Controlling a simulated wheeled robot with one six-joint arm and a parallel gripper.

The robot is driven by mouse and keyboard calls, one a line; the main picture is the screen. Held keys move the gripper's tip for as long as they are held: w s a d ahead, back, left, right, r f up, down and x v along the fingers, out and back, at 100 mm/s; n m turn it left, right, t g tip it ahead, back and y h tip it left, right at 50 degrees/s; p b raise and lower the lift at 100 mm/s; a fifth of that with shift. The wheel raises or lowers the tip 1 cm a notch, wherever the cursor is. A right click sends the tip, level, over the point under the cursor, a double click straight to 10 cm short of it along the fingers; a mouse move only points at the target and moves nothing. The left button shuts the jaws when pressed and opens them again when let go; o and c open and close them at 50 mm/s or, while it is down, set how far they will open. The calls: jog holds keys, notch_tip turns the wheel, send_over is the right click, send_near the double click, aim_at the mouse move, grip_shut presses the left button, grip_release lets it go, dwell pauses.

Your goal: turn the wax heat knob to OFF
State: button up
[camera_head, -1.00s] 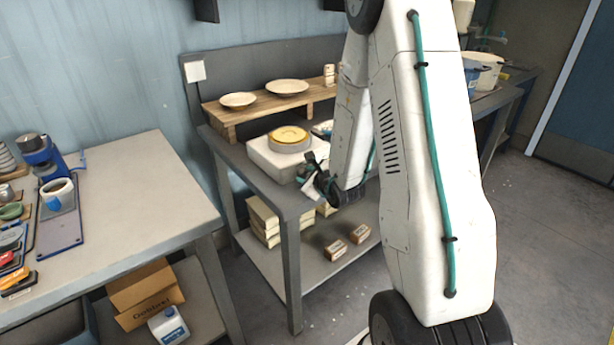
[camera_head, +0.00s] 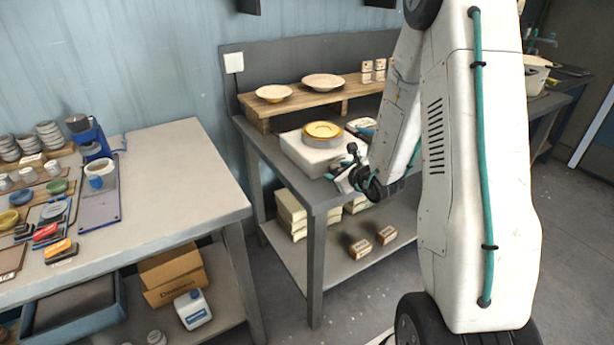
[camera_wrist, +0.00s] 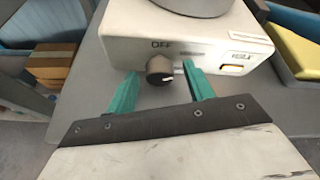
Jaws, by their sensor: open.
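The wax heater is a white box (camera_head: 312,155) with a round yellow-topped pot (camera_head: 323,130), on the grey table under a wooden shelf. In the wrist view its front panel (camera_wrist: 119,49) carries a dark round knob (camera_wrist: 158,68) with a white pointer mark at its lower right. The OFF label (camera_wrist: 162,44) is printed above the knob, and the pointer is not at it. My gripper (camera_wrist: 161,69) is open, with one green finger on each side of the knob. Contact with the knob cannot be told. In the head view my gripper (camera_head: 346,178) is at the heater's front.
A yellow item (camera_wrist: 296,48) lies right of the heater. Plates (camera_head: 323,81) stand on the wooden shelf (camera_head: 290,112) behind. A workbench (camera_head: 180,170) with tools stands at the left.

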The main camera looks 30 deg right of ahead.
jog(key=m+y, duration=0.2)
jog(key=shift+d+m, duration=0.2)
jog(key=shift+m, duration=0.2)
jog(key=shift+d+f+m+y, duration=0.1)
jog(key=shift+d+m+y, duration=0.05)
jog(key=shift+m+y, duration=0.8)
jog(key=v, duration=0.8)
jog(key=s+a+r+n+g+y, duration=0.1)
jog(key=a+r+n+g+y, duration=0.15)
jog(key=a+r+n, duration=0.35)
jog(key=s+a+r+n+g+y, duration=0.1)
jog(key=a+r+n+y, duration=0.25)
jog(key=a, duration=0.45)
jog(key=s+a+r+n+g, duration=0.4)
jog(key=s+a+n+g, duration=0.2)
jog(key=s+a+n, duration=0.2)
jog(key=shift+s+a+r+n, duration=0.4)
jog(key=shift+a+n, duration=0.85)
jog(key=shift+n, duration=0.55)
